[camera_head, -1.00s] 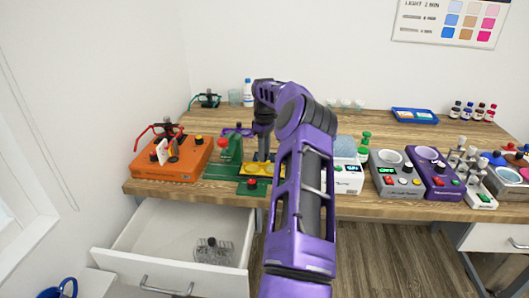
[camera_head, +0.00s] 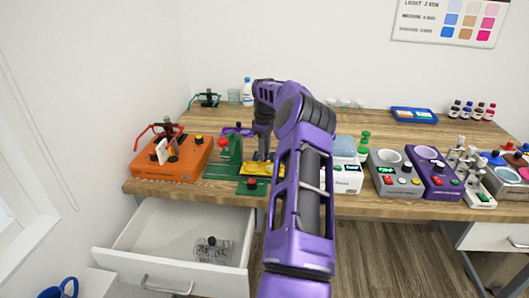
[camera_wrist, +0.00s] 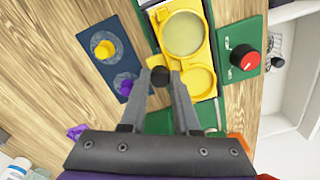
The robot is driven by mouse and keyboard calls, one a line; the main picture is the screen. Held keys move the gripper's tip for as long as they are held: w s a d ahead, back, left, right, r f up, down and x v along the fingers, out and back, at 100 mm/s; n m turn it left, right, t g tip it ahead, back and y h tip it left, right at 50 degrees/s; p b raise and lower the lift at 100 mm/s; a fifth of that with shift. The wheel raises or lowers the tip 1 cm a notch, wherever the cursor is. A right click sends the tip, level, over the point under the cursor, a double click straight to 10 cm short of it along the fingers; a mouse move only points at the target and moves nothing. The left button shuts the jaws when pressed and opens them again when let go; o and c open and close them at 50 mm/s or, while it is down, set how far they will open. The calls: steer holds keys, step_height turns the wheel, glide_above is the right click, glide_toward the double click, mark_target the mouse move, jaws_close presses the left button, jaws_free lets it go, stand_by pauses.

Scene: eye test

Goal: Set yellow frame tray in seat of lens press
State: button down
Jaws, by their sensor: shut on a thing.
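The yellow frame tray (camera_wrist: 211,52) fills the upper middle of the wrist view, with a large round lens in one ring and a smaller yellow disc in the other. It also shows in the head view (camera_head: 249,169). My gripper (camera_wrist: 160,82) is shut on the tray's small dark-topped grip at its near side. The lens press (camera_head: 228,157) is green, with an upright part left of the tray and a flat green base. The tray is over or on that base; I cannot tell whether it rests in the seat, which it hides.
A green plate with a red-topped knob (camera_wrist: 240,62) lies beside the tray. A dark blue mat (camera_wrist: 92,42) with yellow and purple knobs is on the other side. An orange device (camera_head: 170,160) stands left of the press. An open drawer (camera_head: 150,235) is below; a white device (camera_head: 347,180) stands right.

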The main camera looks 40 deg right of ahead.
steer(key=shift+f, duration=0.2)
steer(key=shift+c, duration=1.2)
jaws_free()
steer(key=shift+r, duration=3)
